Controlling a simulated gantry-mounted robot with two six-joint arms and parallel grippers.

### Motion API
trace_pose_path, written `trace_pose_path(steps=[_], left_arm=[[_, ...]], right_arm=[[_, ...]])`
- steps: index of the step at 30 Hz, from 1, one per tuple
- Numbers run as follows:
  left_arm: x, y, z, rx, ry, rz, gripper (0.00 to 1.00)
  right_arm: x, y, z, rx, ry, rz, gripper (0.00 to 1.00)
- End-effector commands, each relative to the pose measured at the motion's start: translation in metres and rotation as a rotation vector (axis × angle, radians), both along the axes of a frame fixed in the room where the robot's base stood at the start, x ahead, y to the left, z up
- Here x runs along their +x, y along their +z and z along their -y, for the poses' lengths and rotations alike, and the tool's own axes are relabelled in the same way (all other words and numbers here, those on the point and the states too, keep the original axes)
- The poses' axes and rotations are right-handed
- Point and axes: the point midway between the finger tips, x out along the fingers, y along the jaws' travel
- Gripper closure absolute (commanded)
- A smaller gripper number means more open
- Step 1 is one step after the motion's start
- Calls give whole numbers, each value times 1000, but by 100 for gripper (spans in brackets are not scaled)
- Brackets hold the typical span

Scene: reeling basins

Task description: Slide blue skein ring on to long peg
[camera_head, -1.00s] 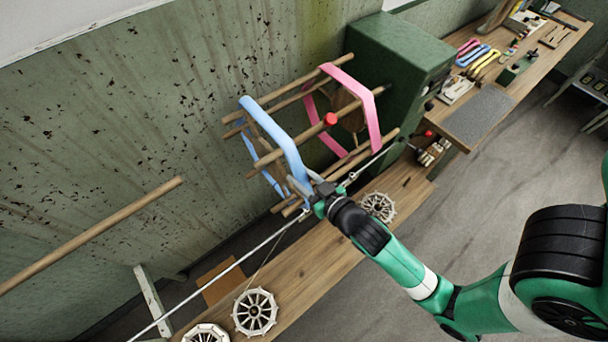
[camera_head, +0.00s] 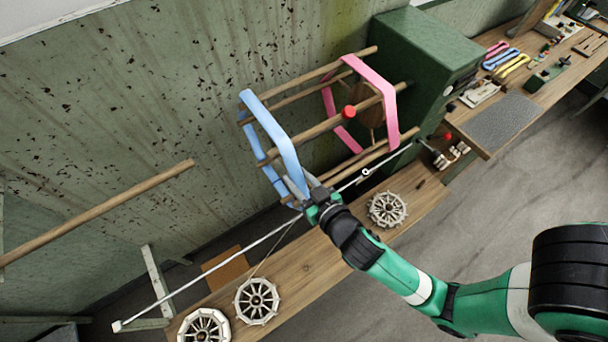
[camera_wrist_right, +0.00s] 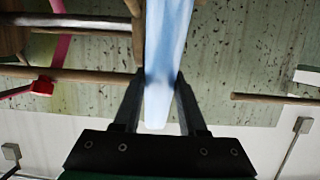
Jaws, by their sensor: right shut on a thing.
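The blue skein ring (camera_head: 272,130) hangs around the wooden bars of the reel (camera_head: 330,124), close to their free left ends. My right gripper (camera_head: 310,192) is shut on the ring's lower near corner. In the right wrist view the blue band (camera_wrist_right: 166,40) runs between the two fingers (camera_wrist_right: 158,88). The long peg (camera_head: 100,211) is a bare wooden rod at the left, apart from the reel, its free end pointing toward the reel. My left gripper is not in view.
A pink ring (camera_head: 385,100) sits further along the reel, near the green box (camera_head: 425,62). A red knob (camera_head: 348,111) is on one bar. A thin white rod (camera_head: 210,270) crosses below the ring. Spoked wheels (camera_head: 257,300) lie on the bench. Open space separates reel and peg.

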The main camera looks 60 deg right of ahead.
Motion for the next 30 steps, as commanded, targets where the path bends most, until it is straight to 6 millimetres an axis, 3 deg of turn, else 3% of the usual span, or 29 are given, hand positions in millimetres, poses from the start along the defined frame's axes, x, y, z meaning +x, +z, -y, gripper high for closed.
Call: trace_pose_path(steps=[6, 16, 30], left_arm=[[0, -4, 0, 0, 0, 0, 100], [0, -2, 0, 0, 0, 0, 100], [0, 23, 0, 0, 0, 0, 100]], right_arm=[[7, 0, -14, 0, 1, 0, 100], [7, 1, -15, 0, 0, 0, 100], [22, 2, -44, -1, 2, -2, 100]])
